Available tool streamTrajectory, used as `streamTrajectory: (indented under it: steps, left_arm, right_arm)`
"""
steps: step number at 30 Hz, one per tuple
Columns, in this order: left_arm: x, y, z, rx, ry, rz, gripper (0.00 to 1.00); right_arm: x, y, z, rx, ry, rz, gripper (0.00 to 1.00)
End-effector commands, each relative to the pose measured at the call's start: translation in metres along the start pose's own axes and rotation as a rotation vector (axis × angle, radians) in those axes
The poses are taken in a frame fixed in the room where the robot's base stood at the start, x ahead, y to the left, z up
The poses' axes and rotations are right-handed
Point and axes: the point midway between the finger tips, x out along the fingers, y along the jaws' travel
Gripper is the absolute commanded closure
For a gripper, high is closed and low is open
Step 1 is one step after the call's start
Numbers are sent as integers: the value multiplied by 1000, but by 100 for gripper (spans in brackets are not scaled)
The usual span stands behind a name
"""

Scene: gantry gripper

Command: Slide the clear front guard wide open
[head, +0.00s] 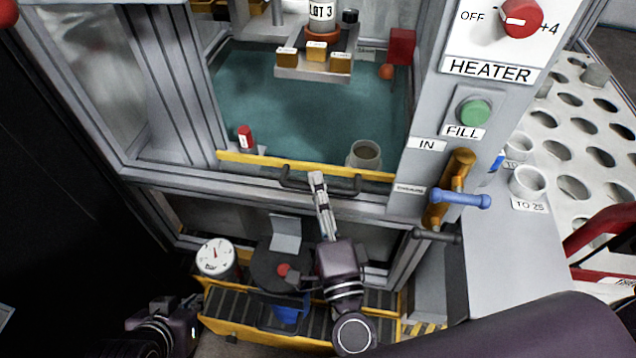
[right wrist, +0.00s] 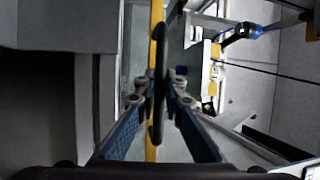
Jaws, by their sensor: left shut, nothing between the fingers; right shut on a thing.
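The clear front guard (head: 250,160) shows as a yellow-edged pane across the front of the grey machine frame; its clear part is hard to make out against the teal interior. A dark bar handle (head: 345,190) sits along its yellow edge. My right gripper (head: 318,180) is shut on this handle. In the right wrist view the handle (right wrist: 158,75) stands between my fingers (right wrist: 160,95), beside the yellow strip (right wrist: 153,152). My left gripper (head: 165,330) is at the lower left, away from the guard, shut and empty; its fingertips are hard to see.
A post at the right carries the red heater knob (head: 520,18), green fill button (head: 474,112) and a blue-handled valve (head: 460,198). Inside are a red-capped item (head: 245,138) and a grey cup (head: 365,154). Below are a gauge (head: 216,258) and a roller conveyor (head: 235,310).

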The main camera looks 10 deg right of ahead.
Motion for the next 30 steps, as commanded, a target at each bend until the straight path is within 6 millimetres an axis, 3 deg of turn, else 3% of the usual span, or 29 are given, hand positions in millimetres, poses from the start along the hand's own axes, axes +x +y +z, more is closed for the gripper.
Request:
streamTrajectory:
  steps: [7, 18, 19, 24, 30]
  left_arm:
    - [3, 3, -24, 2, 95, 5, 100]
    - [3, 3, -26, 2, 105, 6, 100]
    - [3, 3, -26, 2, 105, 6, 100]
    - [3, 3, -26, 3, 104, 6, 100]
    - [3, 3, -26, 2, 104, 6, 100]
  right_arm:
    - [-2, 7, 1, -1, -2, 2, 100]
    - [-2, 7, 1, -1, -2, 2, 100]
    - [-2, 7, 1, -1, -2, 2, 90]
    - [-2, 7, 1, 0, -1, 1, 73]
    - [-1, 7, 1, 0, -1, 0, 73]
